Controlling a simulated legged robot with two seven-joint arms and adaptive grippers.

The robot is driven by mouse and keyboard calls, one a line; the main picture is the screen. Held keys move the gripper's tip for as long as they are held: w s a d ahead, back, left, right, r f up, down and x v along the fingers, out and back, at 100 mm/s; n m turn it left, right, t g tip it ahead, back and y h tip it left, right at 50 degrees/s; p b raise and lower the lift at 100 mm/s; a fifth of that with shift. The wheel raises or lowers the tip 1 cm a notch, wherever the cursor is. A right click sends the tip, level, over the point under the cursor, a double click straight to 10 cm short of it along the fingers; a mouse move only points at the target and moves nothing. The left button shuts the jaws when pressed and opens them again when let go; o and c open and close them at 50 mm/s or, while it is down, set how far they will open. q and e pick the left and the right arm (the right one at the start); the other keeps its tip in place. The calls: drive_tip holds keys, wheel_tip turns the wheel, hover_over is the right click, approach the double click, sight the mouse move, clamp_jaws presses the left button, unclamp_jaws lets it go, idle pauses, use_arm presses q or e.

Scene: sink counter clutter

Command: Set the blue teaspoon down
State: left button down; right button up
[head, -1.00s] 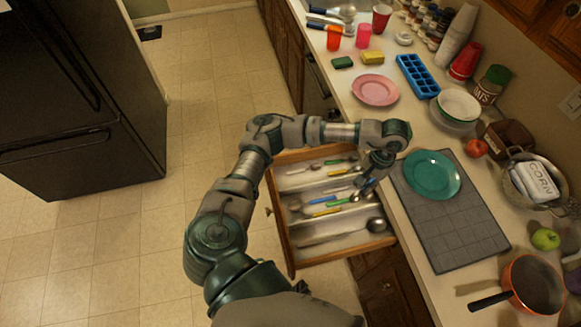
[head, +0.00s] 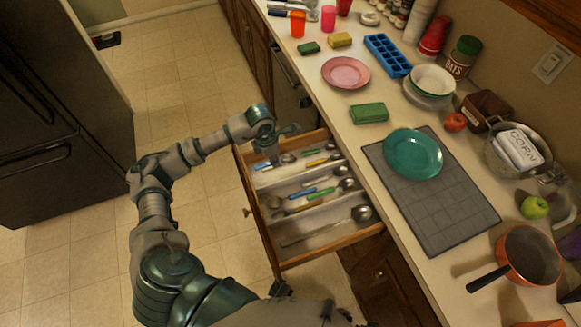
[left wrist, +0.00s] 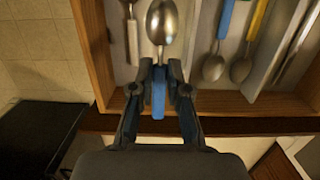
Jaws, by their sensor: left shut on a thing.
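My left gripper (head: 268,160) is over the far-left part of the open drawer (head: 246,182). In the left wrist view, my left gripper (left wrist: 158,92) is shut on the blue handle of the blue teaspoon (left wrist: 158,100). Its metal bowl (left wrist: 163,22) points away from the gripper, over a pale compartment of the drawer. The blue handle also shows below the fingers in the head view (head: 262,166). I cannot tell whether the spoon touches the compartment floor. My right gripper is not in view.
Another spoon (left wrist: 132,38) lies left of the held one. The adjoining compartment holds blue- and yellow-handled spoons; the near one holds a ladle (head: 361,213). Wooden drawer walls and pale dividers stand close.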

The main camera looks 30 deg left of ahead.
sight(276, 177)
use_arm(q)
wheel_tip(276, 177, down, 9)
drive_tip(key=shift+f+b, duration=0.1)
drive_tip(key=shift+b, duration=0.2)
drive_tip(key=shift+f, duration=0.1)
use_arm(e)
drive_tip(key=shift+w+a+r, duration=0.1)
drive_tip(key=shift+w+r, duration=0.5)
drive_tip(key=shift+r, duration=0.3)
use_arm(q)
drive_tip(key=c, duration=1.4)
unclamp_jaws()
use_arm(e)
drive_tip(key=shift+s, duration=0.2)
use_arm(q)
drive_tip(key=r, duration=0.7)
drive_tip(key=s+a+r+p, duration=0.1)
drive_tip(key=r, duration=0.3)
drive_tip(key=shift+s+r, duration=0.1)
drive_tip(key=shift+r, duration=0.4)
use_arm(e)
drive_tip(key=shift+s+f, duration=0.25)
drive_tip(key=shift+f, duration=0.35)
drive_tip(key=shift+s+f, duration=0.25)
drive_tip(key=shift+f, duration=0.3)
